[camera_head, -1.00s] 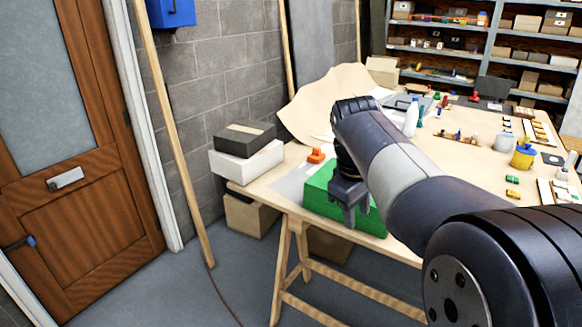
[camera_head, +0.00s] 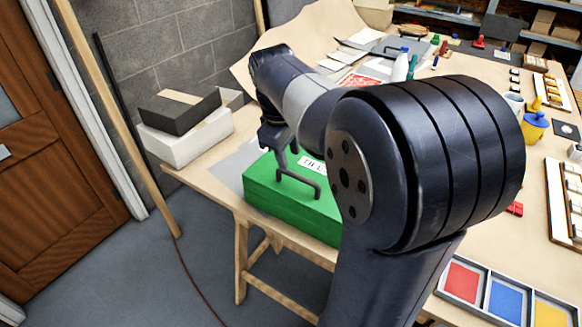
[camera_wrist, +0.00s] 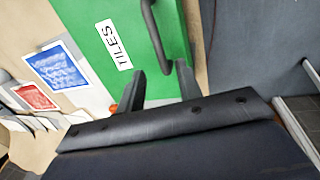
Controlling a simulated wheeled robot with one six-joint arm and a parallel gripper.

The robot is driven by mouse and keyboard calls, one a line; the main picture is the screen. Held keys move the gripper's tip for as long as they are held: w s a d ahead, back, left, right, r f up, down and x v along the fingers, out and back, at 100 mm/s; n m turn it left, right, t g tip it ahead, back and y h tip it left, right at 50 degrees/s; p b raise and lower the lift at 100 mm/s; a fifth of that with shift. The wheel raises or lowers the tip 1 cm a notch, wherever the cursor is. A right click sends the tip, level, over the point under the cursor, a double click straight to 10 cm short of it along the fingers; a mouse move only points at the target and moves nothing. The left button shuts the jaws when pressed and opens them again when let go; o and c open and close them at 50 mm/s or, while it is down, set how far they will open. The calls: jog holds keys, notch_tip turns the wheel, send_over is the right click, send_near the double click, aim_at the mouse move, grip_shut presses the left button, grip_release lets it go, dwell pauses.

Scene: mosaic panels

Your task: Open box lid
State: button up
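The green box (camera_head: 325,215) sits on the near left part of the wooden table, with its lid down. Its top carries a dark bar handle (camera_head: 298,182) and a white "TILES" label (camera_head: 313,164), partly hidden by my arm. My gripper (camera_head: 278,146) is over the box's far left part, close to the handle's left end. In the wrist view, my gripper (camera_wrist: 162,82) has its two fingers apart with nothing held. The handle (camera_wrist: 157,40) reaches down towards the gap between them. I cannot tell whether they touch it.
A dark box (camera_head: 178,108) on a white box (camera_head: 185,138) stands at the table's left corner. A white bottle (camera_head: 400,66) and papers lie beyond my arm. A tray of coloured tiles (camera_head: 505,298) is at lower right.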

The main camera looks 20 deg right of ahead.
aim_at(292, 173)
jog(key=f, duration=0.3)
jog(key=d+f, duration=0.1)
jog(key=f, duration=0.1)
jog(key=shift+w+f, duration=0.25)
jog(key=shift+f, duration=0.05)
jog(key=shift+c, duration=0.3)
grip_shut()
